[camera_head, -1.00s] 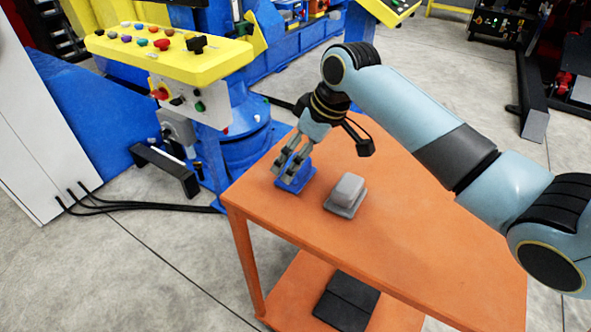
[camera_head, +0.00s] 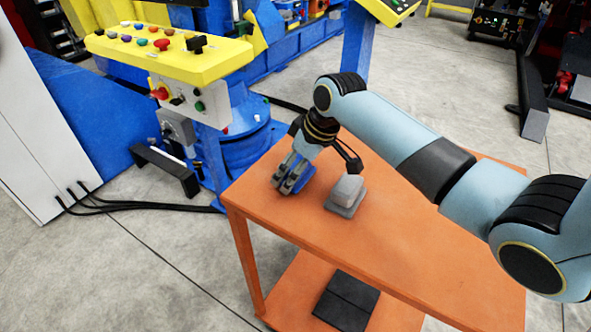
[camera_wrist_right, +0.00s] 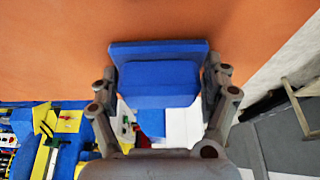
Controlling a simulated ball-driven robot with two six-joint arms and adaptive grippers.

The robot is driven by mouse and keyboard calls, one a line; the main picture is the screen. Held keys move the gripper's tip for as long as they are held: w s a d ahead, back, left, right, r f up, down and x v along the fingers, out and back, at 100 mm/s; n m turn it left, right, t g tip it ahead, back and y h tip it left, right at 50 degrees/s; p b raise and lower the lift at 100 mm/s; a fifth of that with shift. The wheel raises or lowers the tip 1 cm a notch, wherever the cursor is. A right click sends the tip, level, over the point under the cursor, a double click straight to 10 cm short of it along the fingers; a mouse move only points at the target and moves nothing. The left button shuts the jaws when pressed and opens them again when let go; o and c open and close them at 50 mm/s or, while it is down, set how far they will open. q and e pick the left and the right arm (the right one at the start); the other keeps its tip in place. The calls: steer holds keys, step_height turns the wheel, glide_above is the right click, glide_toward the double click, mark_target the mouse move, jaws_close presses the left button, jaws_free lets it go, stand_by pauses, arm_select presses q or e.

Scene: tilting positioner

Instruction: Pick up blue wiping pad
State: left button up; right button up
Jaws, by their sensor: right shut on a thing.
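The blue wiping pad (camera_head: 303,175) is on the left part of the orange table, mostly hidden behind my right gripper (camera_head: 287,186) in the head view. In the right wrist view the blue pad (camera_wrist_right: 159,75) shows a flat base with a raised block on top. The fingers of my right gripper (camera_wrist_right: 160,100) stand on both sides of it and are shut on it. I cannot tell whether the pad touches the table. My left gripper is not in view.
A grey pad (camera_head: 347,193) sits on the orange table (camera_head: 400,235), just right of my right gripper. A dark flat object (camera_head: 346,302) lies on the lower shelf. A yellow control panel (camera_head: 170,55) stands behind left. The table's front middle is clear.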

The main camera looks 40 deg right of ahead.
steer(key=shift+c, duration=0.2)
steer(key=shift+r, duration=0.4)
steer(key=v, duration=0.3)
steer(key=shift+w+r, duration=0.15)
steer(key=shift+r, duration=0.3)
steer(key=s+r, duration=0.2)
steer(key=s, duration=0.1)
steer(key=s+d+r, duration=0.1)
steer(key=s+r, duration=0.1)
steer(key=s, duration=0.2)
steer(key=s+d+r, duration=0.1)
steer(key=s+r, duration=0.1)
steer(key=s, duration=0.1)
steer(key=shift+s+d+r+p, duration=0.2)
steer(key=shift+s+r+p, duration=0.05)
steer(key=shift+s+p, duration=0.1)
